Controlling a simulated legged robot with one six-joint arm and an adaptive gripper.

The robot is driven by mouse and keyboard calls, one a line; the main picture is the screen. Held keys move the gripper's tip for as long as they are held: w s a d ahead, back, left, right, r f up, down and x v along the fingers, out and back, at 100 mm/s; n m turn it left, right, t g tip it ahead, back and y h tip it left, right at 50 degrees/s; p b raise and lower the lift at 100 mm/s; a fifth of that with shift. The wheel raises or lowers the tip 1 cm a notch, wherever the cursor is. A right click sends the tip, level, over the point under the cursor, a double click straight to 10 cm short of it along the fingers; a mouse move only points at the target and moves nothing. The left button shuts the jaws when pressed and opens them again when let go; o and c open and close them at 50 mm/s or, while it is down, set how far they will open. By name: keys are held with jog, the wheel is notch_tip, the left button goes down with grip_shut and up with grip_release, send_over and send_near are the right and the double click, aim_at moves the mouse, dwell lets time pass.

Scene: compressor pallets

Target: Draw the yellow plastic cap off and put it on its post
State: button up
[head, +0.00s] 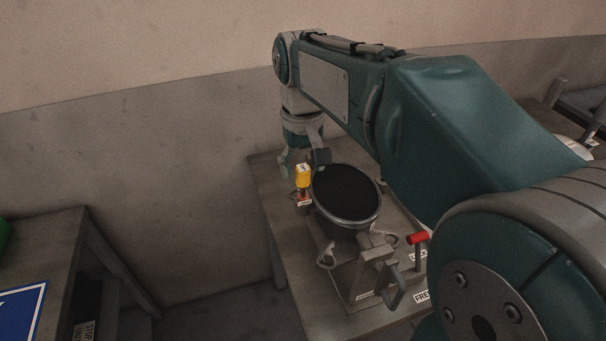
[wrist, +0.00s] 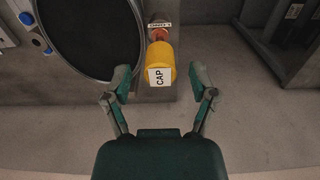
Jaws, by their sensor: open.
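The yellow plastic cap (head: 303,176), a small cylinder with a white label, sits on a reddish fitting (head: 304,196) beside a large dark round opening. In the wrist view the cap (wrist: 161,58) faces me, its label reading CAP, with the reddish fitting (wrist: 158,34) behind it. My gripper (wrist: 162,80) is open, one finger on each side of the cap with a gap on both sides; how far it is in depth is hard to tell. In the head view my gripper (head: 302,160) is right at the cap, partly blurred. I cannot make out the cap's post for certain.
The round dark-faced unit (head: 346,194) stands on a grey pallet table (head: 262,190). A red-handled lever (head: 418,238) and a grey bracket (head: 376,262) are at its front right. Another table (head: 50,232) with a blue sign is at left. Wall behind.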

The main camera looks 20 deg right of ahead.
aim_at(303, 167)
grip_shut()
jog(key=shift+r, duration=2.95)
